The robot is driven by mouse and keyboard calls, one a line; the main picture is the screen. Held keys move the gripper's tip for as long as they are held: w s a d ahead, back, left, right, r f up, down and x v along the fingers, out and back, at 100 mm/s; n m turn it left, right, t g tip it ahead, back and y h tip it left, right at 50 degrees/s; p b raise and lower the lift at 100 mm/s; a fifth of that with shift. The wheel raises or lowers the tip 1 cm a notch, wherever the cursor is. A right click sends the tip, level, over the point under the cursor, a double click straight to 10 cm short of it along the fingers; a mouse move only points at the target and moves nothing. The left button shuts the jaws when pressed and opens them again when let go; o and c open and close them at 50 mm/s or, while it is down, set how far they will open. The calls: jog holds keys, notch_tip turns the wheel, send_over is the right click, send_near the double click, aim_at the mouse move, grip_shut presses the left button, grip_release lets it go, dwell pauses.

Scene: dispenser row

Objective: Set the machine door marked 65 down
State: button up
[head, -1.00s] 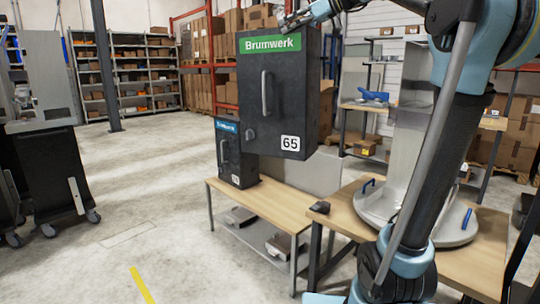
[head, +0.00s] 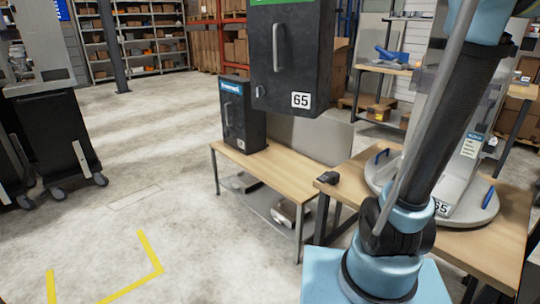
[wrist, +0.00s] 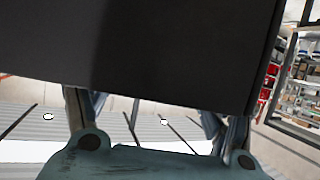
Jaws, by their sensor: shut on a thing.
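The machine door marked 65 (head: 285,65) is a dark upright panel with a vertical grey handle, a knob and a white 65 label. In the head view it hangs above the wooden bench (head: 282,182), its top cut off by the frame edge. My gripper (wrist: 155,100) shows in the wrist view, its fingers at the edge of the dark door (wrist: 150,45), shut on it. The gripper is outside the head view. At right, a machine with a round grey base (head: 468,217) also bears a 65 label (head: 440,207).
A smaller dark door with a blue label (head: 240,115) stands at the bench's left end. The bench has bare wood to its right. A second wooden table (head: 500,255) carries the machine, with a small dark object (head: 328,178) at its corner. Dark wheeled bins (head: 50,140) stand left.

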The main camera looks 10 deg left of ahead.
jog(key=w+a+f+m+t, duration=0.1)
jog(key=w+f+m+t, duration=0.1)
jog(key=w+f, duration=1.3)
jog(key=w+f+m+t+h, duration=0.1)
jog(key=w+f, duration=0.2)
jog(key=f, duration=1.1)
jog(key=w+f, duration=0.2)
jog(key=f, duration=1.3)
jog(key=shift+w+a+f+m+t+h, duration=0.25)
jog(key=shift+w+a+m+t+h, duration=0.1)
jog(key=shift+w+m+t+h, duration=0.05)
jog(key=o, duration=2)
jog(key=v, duration=1.2)
